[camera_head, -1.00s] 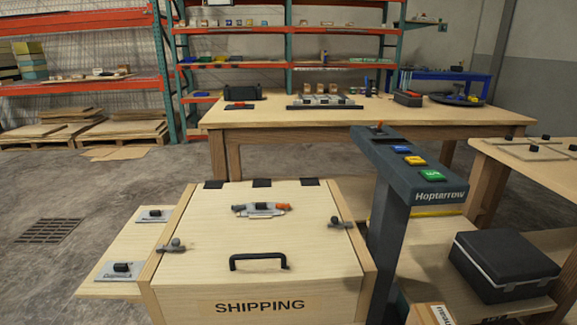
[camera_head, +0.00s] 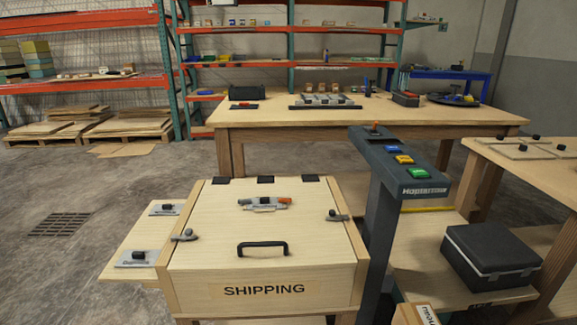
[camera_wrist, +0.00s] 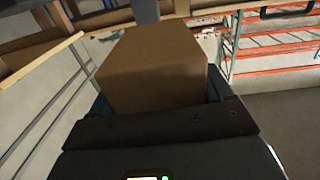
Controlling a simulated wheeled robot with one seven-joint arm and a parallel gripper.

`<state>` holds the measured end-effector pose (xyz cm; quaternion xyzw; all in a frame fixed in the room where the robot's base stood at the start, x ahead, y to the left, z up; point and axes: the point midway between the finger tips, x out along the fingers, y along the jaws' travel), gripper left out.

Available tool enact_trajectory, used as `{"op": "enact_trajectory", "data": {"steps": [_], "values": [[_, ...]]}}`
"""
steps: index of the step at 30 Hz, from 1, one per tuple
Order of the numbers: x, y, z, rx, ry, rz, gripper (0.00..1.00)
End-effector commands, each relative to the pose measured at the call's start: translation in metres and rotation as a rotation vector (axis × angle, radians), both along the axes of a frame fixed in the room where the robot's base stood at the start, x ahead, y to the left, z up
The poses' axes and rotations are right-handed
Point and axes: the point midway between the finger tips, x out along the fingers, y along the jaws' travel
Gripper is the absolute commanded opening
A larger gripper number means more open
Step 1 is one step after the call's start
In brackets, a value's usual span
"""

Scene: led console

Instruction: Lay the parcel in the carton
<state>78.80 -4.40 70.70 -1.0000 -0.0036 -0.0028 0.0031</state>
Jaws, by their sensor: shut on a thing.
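The parcel, a plain brown box (camera_wrist: 155,65), fills the upper middle of the wrist view. My gripper (camera_wrist: 157,92) is shut on it, with a dark finger at each side; the parcel hides most of the fingers. My gripper does not show in the head view. A brown cardboard box with a printed label (camera_head: 408,315) is cut off at the bottom edge of the head view; I cannot tell whether it is the carton. A wooden chest marked SHIPPING (camera_head: 200,288) stands at the front centre. Its lid (camera_head: 255,225) is shut, with a black handle (camera_head: 262,247) on it.
A dark console post (camera_head: 382,220) with blue, yellow and green buttons stands right of the chest. A black case (camera_head: 490,255) lies on a low wooden surface at the right. A long workbench (camera_head: 370,118) and shelves stand behind. Open floor (camera_head: 90,190) lies at the left.

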Motion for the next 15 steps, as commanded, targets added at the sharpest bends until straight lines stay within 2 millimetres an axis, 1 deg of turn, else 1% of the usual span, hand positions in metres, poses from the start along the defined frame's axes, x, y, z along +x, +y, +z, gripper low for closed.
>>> {"op": "enact_trajectory", "data": {"steps": [1, 9, 15], "values": [[0.002, 0.003, 0.009, 0.003, -0.002, -0.001, 0.38], [0.011, 0.028, 0.032, 0.002, -0.001, -0.004, 0.38], [0.015, 0.041, 0.036, -0.004, 0.004, -0.007, 0.38]]}}
